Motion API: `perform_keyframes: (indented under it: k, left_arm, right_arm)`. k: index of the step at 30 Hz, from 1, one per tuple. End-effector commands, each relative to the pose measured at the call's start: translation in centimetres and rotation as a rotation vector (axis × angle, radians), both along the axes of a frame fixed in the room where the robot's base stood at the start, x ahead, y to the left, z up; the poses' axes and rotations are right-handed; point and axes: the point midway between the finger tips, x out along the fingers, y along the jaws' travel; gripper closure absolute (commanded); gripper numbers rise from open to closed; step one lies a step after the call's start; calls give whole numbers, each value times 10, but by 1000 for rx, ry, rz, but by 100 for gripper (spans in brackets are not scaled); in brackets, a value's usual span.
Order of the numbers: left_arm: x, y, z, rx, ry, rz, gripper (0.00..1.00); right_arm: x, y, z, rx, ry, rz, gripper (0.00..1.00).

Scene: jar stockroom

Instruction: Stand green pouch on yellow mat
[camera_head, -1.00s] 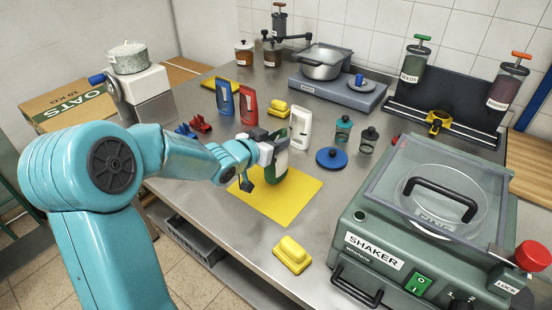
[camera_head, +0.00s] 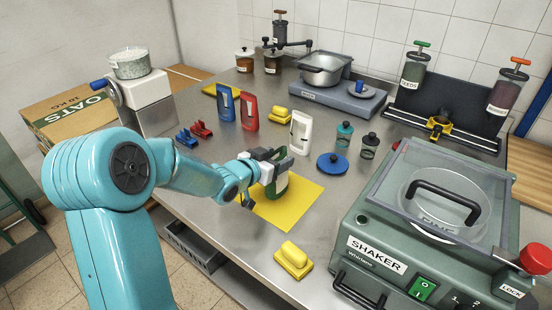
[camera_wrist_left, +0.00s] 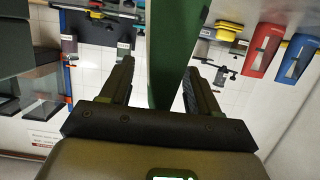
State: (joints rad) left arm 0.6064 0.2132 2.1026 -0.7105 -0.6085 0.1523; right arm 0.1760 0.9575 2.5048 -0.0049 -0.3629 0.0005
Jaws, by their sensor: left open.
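In the left wrist view, the green pouch (camera_wrist_left: 171,50) rises between the two open fingers, with a gap on at least the left side. The pouch's base is partly hidden in the head view, so its full contact with the mat is hard to tell. My right gripper is not in view.
A white pouch (camera_head: 300,133) stands just behind the mat, with blue (camera_head: 225,103) and red (camera_head: 249,112) pouches farther left. A yellow block (camera_head: 293,260) lies in front. A blue disc (camera_head: 332,164) lies right of the mat; the shaker (camera_head: 410,255) fills the front right.

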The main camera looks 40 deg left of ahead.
Motion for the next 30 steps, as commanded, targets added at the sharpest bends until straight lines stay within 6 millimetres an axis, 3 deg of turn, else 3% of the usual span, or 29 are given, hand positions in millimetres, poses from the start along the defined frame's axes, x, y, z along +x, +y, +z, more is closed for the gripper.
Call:
perform_keyframes:
  k: [5, 18, 23, 30]
  left_arm:
    - [-13, -1, 6, 1, -1, 2, 39]
    - [-100, -10, 34, 2, -1, 4, 39]
    - [-113, -13, 36, 0, 0, 1, 39]
    - [-114, -14, 36, 0, 0, -1, 39]
  right_arm:
    - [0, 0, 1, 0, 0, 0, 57]
    - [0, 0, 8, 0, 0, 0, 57]
    - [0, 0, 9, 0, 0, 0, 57]
    - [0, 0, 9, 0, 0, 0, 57]
